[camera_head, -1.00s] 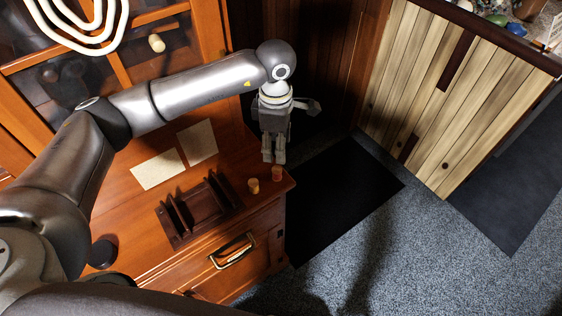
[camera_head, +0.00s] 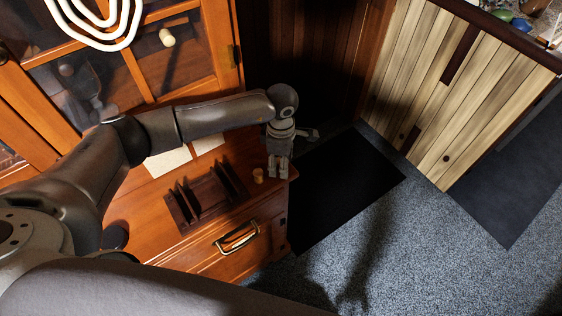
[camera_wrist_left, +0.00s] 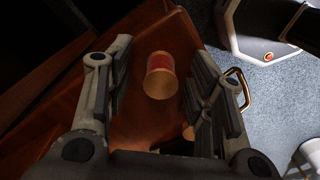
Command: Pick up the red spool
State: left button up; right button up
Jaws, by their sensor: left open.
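The red spool (camera_wrist_left: 160,75), wooden with a red band around its middle, is on the desk near the desk's edge. In the left wrist view it lies between the spread fingers of my left gripper (camera_wrist_left: 160,62), with a gap visible on both sides. In the head view my left gripper (camera_head: 278,172) points down at the desk corner and hides the red spool. My right gripper is not in view.
A dark wooden rack (camera_head: 205,196) sits on the desk (camera_head: 150,215), left of the spools. Paper sheets (camera_head: 168,161) lie behind it. A glass-doored cabinet rises at the back. Right of the desk is open floor with a black mat (camera_head: 345,190).

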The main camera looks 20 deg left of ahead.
pick_arm(q)
jog(key=c, duration=0.9)
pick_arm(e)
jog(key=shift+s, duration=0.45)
